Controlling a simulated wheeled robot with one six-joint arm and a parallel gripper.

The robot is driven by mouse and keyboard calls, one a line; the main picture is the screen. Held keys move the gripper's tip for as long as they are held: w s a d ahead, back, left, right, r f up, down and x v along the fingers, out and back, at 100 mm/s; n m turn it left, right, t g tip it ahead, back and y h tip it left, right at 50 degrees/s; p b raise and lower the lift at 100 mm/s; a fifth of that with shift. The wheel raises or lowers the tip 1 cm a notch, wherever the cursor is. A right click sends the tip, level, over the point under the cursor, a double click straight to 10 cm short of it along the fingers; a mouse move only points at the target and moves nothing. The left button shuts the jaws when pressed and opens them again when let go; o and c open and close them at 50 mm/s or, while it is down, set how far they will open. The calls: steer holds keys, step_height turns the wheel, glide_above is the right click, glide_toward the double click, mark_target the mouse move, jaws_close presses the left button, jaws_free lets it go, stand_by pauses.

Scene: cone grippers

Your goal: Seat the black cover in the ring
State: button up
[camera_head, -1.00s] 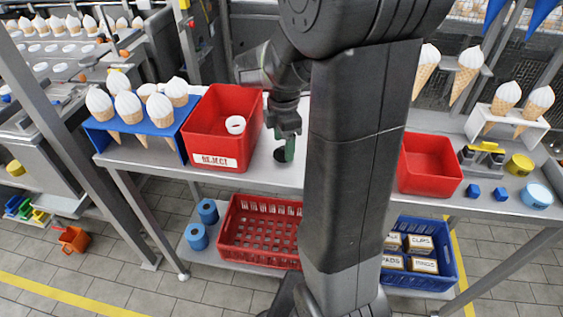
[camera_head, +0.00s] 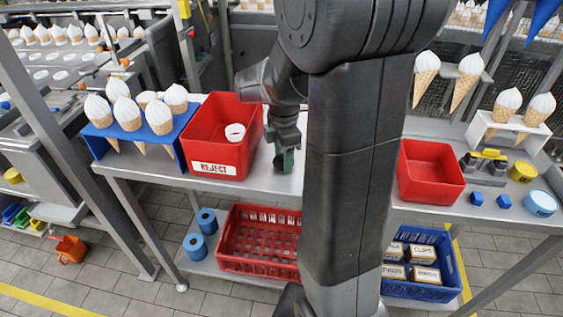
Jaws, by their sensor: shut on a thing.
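My gripper (camera_head: 284,157) points down at the grey table, just right of the red REJECT bin. It is shut on a small dark thing (camera_head: 279,162), which looks like the black cover. A green part shows beside it at the fingertips. The dark thing is small and partly hidden by the fingers, so its tilt and whether it touches the table cannot be told. No ring shows clearly at the gripper. A white ring-like piece (camera_head: 235,132) lies in the red REJECT bin (camera_head: 213,169). My arm hides the table's middle.
A blue rack (camera_head: 97,143) of ice-cream cones stands left of the bin. Right of my arm are an empty red bin (camera_head: 432,186), blue nuts, a yellow roll (camera_head: 521,172) and a blue-white roll (camera_head: 540,204). Red and blue crates sit on the lower shelf.

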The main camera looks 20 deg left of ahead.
steer(key=shift+r+p, duration=3.4)
steer(key=shift+r, duration=0.6)
